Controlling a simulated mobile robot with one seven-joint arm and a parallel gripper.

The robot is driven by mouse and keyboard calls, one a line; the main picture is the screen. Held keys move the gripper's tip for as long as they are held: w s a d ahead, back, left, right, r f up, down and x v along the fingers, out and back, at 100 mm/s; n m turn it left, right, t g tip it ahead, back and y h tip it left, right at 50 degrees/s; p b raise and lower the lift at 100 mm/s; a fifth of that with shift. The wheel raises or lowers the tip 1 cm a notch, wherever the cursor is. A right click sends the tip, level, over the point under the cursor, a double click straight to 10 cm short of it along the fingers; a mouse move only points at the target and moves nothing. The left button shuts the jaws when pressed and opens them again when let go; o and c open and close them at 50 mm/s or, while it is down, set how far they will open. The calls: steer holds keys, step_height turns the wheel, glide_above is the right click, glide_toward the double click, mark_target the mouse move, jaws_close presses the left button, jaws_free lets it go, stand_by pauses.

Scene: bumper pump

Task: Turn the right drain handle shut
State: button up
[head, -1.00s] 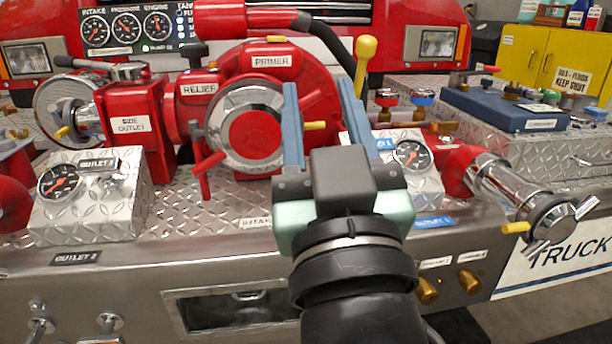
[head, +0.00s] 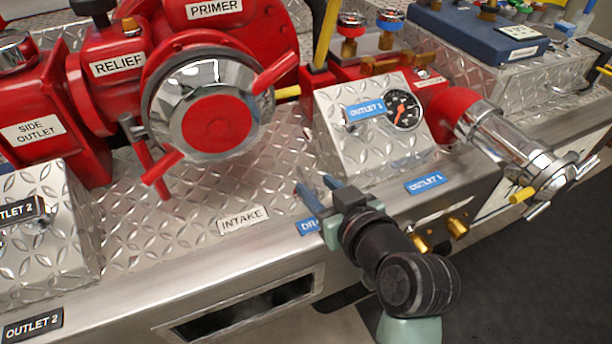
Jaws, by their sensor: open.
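Two gold drain knobs stick out of the bumper's front face, right of my gripper in the head view. I take the right one (head: 457,228) as the right drain handle; the left one (head: 418,241) is partly behind my wrist. Their turn position cannot be told. My gripper (head: 315,183) is open and empty, its two blue-grey fingers pointing up and left near the bumper's front edge. It is left of both knobs and apart from the right one. My wrist passes close in front of the left knob.
A blue label (head: 308,227) is partly hidden by my gripper. The outlet 1 gauge box (head: 345,150) stands behind it. A chrome outlet (head: 520,160) juts out at the right. The red intake valve (head: 210,120) is at upper left. Open floor lies at lower right.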

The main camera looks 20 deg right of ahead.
mark_target(307, 177)
steer(key=x, duration=0.5)
steer(key=shift+w+a+b, duration=0.1)
steer(key=shift+w+b, duration=0.2)
steer(key=shift+b, duration=0.1)
jaws_close()
